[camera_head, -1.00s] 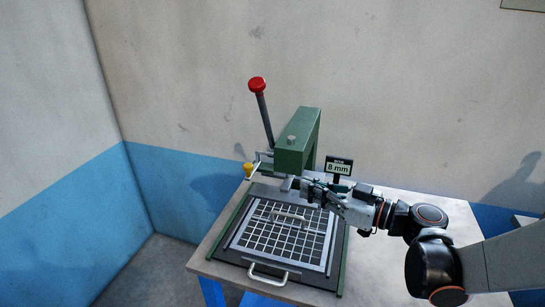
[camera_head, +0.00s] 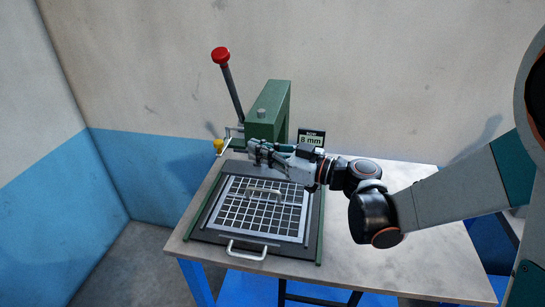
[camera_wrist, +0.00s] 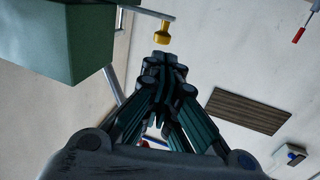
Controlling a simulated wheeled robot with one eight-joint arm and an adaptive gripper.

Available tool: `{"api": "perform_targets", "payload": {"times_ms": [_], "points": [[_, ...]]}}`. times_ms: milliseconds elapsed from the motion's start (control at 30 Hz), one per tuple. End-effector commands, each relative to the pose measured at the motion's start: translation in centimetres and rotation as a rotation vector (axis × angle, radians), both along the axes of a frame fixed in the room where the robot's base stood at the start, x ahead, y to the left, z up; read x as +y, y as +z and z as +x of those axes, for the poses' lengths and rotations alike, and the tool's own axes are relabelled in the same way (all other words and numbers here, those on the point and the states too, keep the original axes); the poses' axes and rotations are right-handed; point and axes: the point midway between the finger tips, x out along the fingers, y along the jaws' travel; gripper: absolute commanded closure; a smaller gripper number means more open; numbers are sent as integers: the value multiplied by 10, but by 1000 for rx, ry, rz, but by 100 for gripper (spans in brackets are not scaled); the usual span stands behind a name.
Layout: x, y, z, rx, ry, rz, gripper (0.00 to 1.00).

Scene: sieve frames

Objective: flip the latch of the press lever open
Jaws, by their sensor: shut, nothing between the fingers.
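The press lever (camera_head: 232,91) is a dark rod with a red knob, standing up and leaning left beside the green press body (camera_head: 268,115). A small yellow knob (camera_head: 219,145), which looks like the latch handle, sits on a thin metal bar low at the left of the press. It also shows in the wrist view (camera_wrist: 164,32), just beyond my fingertips. My gripper (camera_head: 254,150) is shut and empty in front of the press body, to the right of the yellow knob and apart from it. In the wrist view its fingertips (camera_wrist: 164,65) meet below the yellow knob.
A sieve frame with a white grid (camera_head: 262,215) lies on the dark press bed, with a metal handle (camera_head: 246,250) at its front. An "8 mm" sign (camera_head: 311,139) stands right of the press. The table (camera_head: 420,240) is clear at the right.

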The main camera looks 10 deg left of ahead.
Motion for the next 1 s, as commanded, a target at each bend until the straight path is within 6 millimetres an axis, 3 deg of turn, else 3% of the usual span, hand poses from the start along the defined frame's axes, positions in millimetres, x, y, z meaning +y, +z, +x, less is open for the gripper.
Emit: {"api": "perform_targets", "payload": {"times_ms": [200,400,1000], "points": [[41,-2,14,0,3,0,100],[64,-1,22,0,1,0,100],[74,0,25,0,-4,0,100]]}}
